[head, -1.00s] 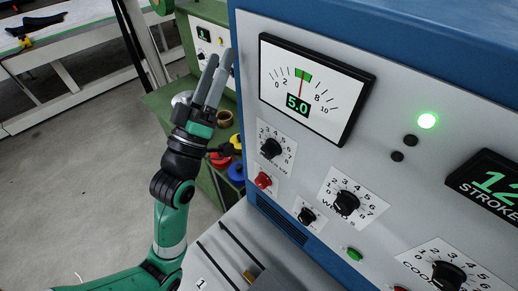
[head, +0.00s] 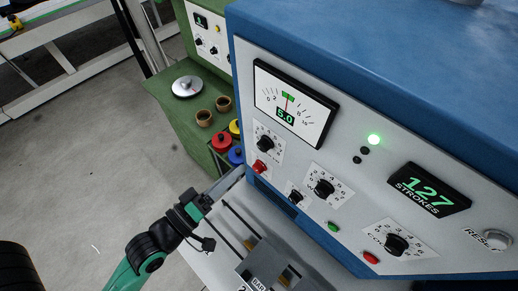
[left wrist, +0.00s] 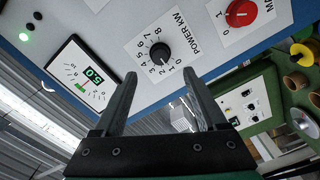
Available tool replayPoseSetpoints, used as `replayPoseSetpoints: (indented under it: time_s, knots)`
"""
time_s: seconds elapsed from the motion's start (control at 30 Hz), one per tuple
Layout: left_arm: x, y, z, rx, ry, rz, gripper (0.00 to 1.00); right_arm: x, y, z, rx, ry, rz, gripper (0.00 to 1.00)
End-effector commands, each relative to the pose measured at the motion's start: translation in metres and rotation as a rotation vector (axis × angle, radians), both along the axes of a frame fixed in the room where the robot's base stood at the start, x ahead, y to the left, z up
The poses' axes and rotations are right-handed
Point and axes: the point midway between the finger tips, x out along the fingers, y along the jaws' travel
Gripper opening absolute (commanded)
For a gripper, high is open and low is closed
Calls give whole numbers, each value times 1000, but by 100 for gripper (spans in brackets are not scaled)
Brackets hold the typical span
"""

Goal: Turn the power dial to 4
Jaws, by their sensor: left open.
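The power dial is a black knob (head: 265,143) on a white scale plate, on the grey front panel of the blue machine. In the left wrist view the dial (left wrist: 160,53) sits on its plate marked "POWER kW", numbered up to 8; I cannot tell exactly where its pointer stands. The meter above it (head: 286,115) reads 5.0, as it does in the left wrist view (left wrist: 88,75). My left gripper (head: 238,174) is open and empty, below and left of the dial in the head view. In the left wrist view its fingers (left wrist: 162,82) point toward the dial, apart from it. My right gripper is out of view.
A red knob (head: 260,167) lies just below the power dial; another black dial (head: 324,187) is to its right. A green table (head: 170,98) with cups and coloured pots stands to the left. Below the panel is a light work surface with slots.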

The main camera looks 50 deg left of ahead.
Motion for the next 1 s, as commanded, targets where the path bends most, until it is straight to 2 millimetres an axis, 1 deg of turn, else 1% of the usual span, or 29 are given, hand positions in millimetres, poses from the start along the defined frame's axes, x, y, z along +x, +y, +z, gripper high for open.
replayPoseSetpoints:
  time_s: [0.03,0.17,0.23,0.3,0.4,0.53,0.8,0.87,1.0]
  knots:
    - [10,1,-2,2,-9,2,74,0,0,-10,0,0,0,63]
    - [34,4,-4,1,-9,2,74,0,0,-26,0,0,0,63]
    - [49,7,3,0,-4,3,74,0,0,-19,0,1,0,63]
    - [64,8,3,0,-4,2,74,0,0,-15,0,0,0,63]
    - [79,10,2,-1,-2,3,74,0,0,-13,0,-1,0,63]
    - [90,11,1,-1,0,2,74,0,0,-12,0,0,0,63]
    - [92,12,0,-1,0,2,74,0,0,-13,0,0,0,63]
    - [92,12,0,-1,0,2,65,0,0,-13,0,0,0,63]
    - [92,12,0,0,-1,3,40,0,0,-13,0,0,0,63]
